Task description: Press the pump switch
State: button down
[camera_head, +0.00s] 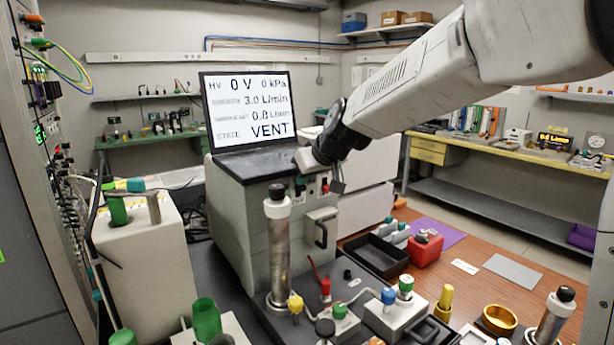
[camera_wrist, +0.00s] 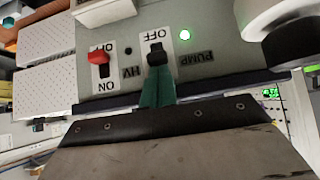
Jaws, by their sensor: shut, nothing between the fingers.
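The pump switch (camera_wrist: 157,54) is a small black rocker on a white plate, with an upside-down PUMP label beside it in the wrist view. Its OFF mark shows, and the other end of the plate is hidden behind my fingers. My gripper (camera_wrist: 157,84) is shut and empty, its teal fingertips right at the switch; I cannot tell whether they touch it. In the head view my gripper (camera_head: 300,182) is small and partly hidden at the front of the grey instrument (camera_head: 255,225).
The red HV switch (camera_wrist: 99,58) sits close beside the pump switch. A screen (camera_head: 248,110) on the instrument reads VENT and 0 kPa. A metal cylinder with a white top (camera_head: 278,245) stands in front. A black tray (camera_head: 376,256) and a red box (camera_head: 427,250) lie to the right.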

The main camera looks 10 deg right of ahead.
jog(key=shift+f, duration=0.1)
jog(key=shift+f, duration=1.35)
jog(key=shift+s, duration=0.1)
jog(key=shift+s+d+r, duration=0.15)
jog(key=shift+d+r, duration=0.05)
jog(key=shift+r, duration=0.1)
jog(key=v, duration=0.9)
jog(key=shift+r, duration=0.25)
jog(key=shift+s, duration=0.1)
